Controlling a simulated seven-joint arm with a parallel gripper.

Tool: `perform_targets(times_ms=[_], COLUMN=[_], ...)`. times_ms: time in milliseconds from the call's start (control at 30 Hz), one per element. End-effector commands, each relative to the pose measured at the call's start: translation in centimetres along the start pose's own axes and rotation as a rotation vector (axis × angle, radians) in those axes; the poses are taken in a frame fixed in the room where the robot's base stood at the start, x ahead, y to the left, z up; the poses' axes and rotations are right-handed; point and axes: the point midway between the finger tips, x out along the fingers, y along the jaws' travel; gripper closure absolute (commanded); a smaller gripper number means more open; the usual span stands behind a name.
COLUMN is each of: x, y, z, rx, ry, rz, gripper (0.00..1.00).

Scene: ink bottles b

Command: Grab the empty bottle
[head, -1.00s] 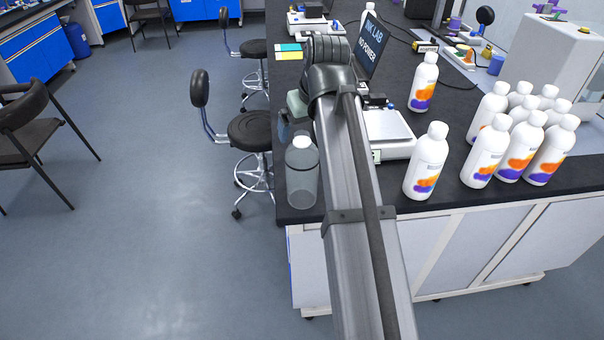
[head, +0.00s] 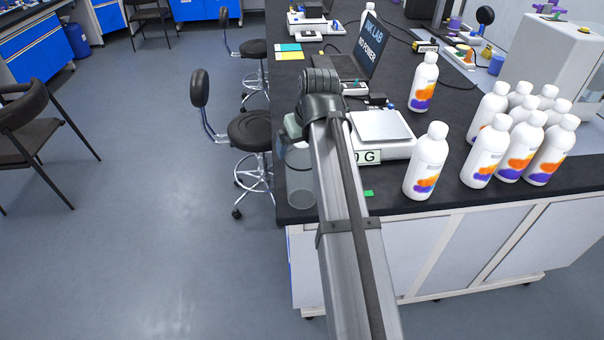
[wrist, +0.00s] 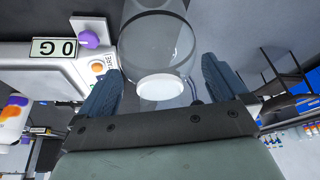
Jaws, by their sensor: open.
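The empty bottle (head: 300,187) is clear with a white cap. It stands upright near the left front edge of the black bench, partly hidden behind my arm in the head view. In the wrist view the clear bottle (wrist: 157,42) shows with its white cap (wrist: 160,88) towards me. My gripper (wrist: 162,68) is open, its two dark blue fingers apart on either side of the cap, with visible gaps. In the head view the fingers are mostly hidden by my arm.
A white scale (head: 385,133) reading 0 G stands right of the bottle. Several white labelled bottles (head: 427,162) stand further right. A laptop (head: 368,48) is behind. A small green piece (head: 368,193) lies near the front edge. A stool (head: 250,130) stands left of the bench.

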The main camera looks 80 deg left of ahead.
Motion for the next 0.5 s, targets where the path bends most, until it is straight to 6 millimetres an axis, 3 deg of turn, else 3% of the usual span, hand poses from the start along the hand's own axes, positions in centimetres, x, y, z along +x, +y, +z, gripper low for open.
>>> perform_targets(times_ms=[100, 500], x=[-0.04, -0.07], y=[0.0, 0.01], z=[0.0, 0.0], rx=[0.0, 0.0], ry=[0.0, 0.0], rz=[0.0, 0.0], gripper=[0.02, 0.4])
